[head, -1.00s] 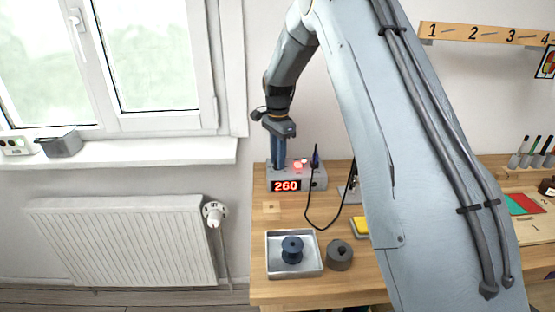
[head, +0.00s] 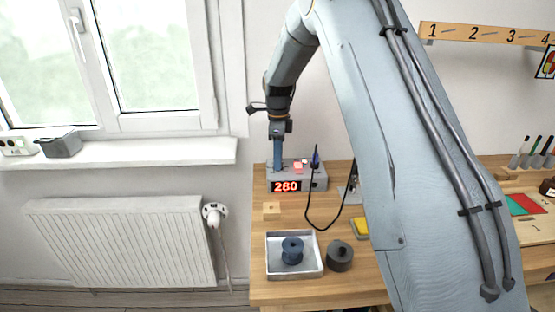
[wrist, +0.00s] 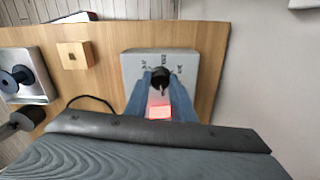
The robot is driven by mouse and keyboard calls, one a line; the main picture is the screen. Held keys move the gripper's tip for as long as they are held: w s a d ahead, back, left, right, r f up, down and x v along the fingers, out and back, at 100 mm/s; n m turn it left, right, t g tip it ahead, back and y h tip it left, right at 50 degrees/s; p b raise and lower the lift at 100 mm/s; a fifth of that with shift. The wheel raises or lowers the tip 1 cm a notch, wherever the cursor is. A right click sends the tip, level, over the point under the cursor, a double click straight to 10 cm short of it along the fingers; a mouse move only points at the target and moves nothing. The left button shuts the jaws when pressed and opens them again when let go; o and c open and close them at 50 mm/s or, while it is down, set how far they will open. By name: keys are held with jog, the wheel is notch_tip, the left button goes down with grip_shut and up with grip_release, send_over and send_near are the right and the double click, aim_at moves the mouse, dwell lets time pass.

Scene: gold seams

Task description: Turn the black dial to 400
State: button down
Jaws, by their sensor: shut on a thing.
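The grey control box (head: 319,184) stands at the back left of the bench, with a red display (head: 285,186) on its front. The display reads 260 or 280; the middle digit is hard to tell. In the wrist view the black dial (wrist: 160,76) sits on the box's top (wrist: 136,64), with small printed scale marks around it. My gripper (head: 278,168) points straight down over the box's left part. In the wrist view its two blue fingers (wrist: 160,84) are shut on the dial, one on each side. In the head view the fingers hide the dial.
A lit red square (wrist: 159,112) is on the box top beside my fingers. A pen-like tool (head: 315,158) with a black cable stands at the box's right. In front are a wooden block (head: 271,211), a metal tray (head: 272,268) holding a blue spool, and a dark round pot (head: 339,257).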

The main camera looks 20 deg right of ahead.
jog(key=shift+w+r, duration=0.1)
jog(key=shift+r, duration=0.05)
jog(key=c, duration=1.5)
grip_release()
jog(key=shift+r+b, duration=0.95)
jog(key=shift+r, duration=2.85)
